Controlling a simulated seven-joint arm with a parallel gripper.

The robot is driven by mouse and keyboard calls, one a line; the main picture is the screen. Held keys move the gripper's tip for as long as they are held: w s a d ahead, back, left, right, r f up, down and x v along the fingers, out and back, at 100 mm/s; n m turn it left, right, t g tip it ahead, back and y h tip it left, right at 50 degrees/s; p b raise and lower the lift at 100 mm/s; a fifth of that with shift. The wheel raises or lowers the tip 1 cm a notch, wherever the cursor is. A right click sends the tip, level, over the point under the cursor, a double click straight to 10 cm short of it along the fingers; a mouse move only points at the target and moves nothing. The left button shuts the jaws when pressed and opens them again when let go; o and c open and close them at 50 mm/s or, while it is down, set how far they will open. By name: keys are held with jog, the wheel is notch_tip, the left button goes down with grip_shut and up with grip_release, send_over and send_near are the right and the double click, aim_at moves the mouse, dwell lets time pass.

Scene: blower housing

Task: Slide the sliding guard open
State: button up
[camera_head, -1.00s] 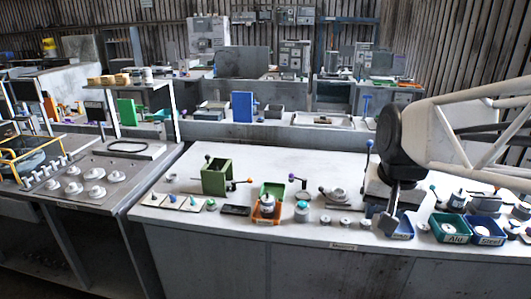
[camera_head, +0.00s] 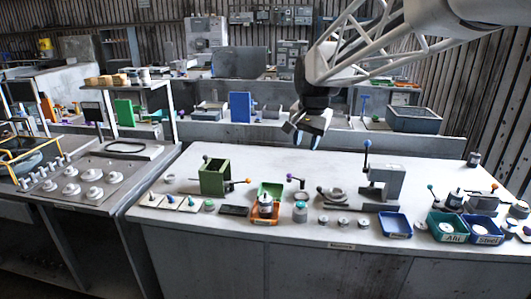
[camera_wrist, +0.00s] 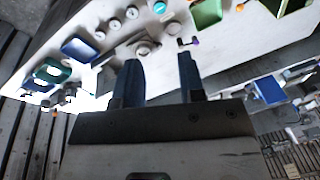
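I cannot tell for certain which part is the sliding guard. A grey upright block (camera_head: 384,182) with a blue-ball lever (camera_head: 367,146) stands to the right. My gripper (camera_head: 306,141) is open and empty, in the air above the bench's back part, between the two. In the wrist view my gripper (camera_wrist: 160,80) shows its fingers apart with nothing between them.
A small purple-knobbed lever (camera_head: 294,180) stands mid-bench. The bench's back middle is clear.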

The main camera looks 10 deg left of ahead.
jog(key=w+a+f+m, duration=0.1)
jog(key=w+a+f, duration=0.1)
jog(key=w+a, duration=0.6)
jog(key=w+a+f, duration=0.2)
jog(key=w+a, duration=0.4)
jog(key=a, duration=0.3)
jog(key=m+g, duration=0.1)
jog(key=m, duration=0.1)
send_over(205, 157)
notch_tip(205, 157, down, 9)
jog(key=shift+w+d+f+y, duration=0.1)
jog(key=shift+d+y, duration=0.3)
jog(key=shift+d, duration=0.05)
jog(key=shift+w+a+f, duration=0.15)
jog(key=shift+a+f, duration=0.05)
jog(key=shift+f, duration=1.05)
jog(key=shift+w+a+f, duration=0.1)
jog(key=shift+a+f, duration=0.1)
jog(key=shift+f, duration=1.1)
jog(key=shift+w+a+f, duration=0.15)
jog(key=shift+a+f, duration=0.05)
jog(key=shift+f, duration=1.05)
jog(key=shift+c, duration=0.3)
grip_shut()
